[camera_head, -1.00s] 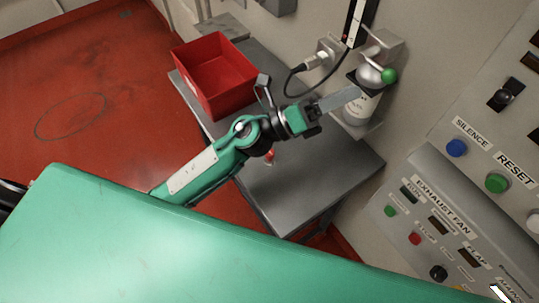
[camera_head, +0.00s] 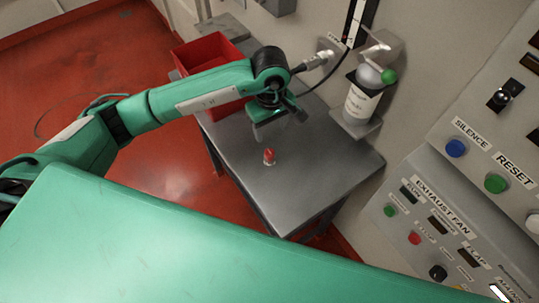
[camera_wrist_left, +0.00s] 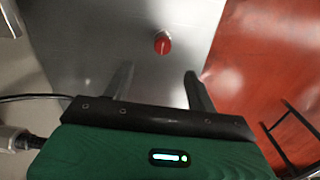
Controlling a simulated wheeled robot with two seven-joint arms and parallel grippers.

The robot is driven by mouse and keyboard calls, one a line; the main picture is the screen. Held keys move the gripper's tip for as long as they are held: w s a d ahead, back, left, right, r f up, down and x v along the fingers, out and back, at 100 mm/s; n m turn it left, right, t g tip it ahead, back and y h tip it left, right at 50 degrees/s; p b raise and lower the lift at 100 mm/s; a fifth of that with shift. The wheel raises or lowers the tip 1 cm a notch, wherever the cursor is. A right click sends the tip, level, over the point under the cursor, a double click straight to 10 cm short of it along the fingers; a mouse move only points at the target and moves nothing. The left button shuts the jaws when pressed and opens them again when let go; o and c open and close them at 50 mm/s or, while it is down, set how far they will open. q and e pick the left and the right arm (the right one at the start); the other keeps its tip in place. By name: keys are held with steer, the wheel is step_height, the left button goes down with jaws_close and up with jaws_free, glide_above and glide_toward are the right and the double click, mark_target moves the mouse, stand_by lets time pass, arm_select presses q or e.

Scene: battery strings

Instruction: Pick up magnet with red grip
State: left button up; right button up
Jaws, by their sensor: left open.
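The magnet with the red grip (camera_head: 269,156) stands on the grey metal table (camera_head: 310,175), in bare space around the table's middle. It also shows in the left wrist view (camera_wrist_left: 162,43), ahead of the fingers and roughly between their lines. My left gripper (camera_head: 279,131) is above the table, pointing down, a little behind the magnet in the head view and apart from it. In the left wrist view its two fingers (camera_wrist_left: 157,85) are spread with nothing between them. My right gripper is not in view.
A red bin (camera_head: 200,52) stands at the table's back left, partly hidden behind my left arm. A bottle in a wall holder (camera_head: 360,103) and a plug with cable (camera_head: 318,62) are close by. A control panel (camera_head: 450,215) is at right.

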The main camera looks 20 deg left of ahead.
mark_target(269, 152)
arm_select(q)
step_height(269, 152, down, 8)
steer(key=p, duration=0.3)
steer(key=shift+f, duration=0.1)
steer(key=f+p, duration=0.1)
steer(key=f, duration=0.1)
steer(key=f+p, duration=0.2)
steer(key=shift+s+a+f, duration=0.1)
steer(key=shift+s+a, duration=0.05)
steer(key=shift+s, duration=0.05)
steer(key=shift+f, duration=0.5)
steer(key=c, duration=1.1)
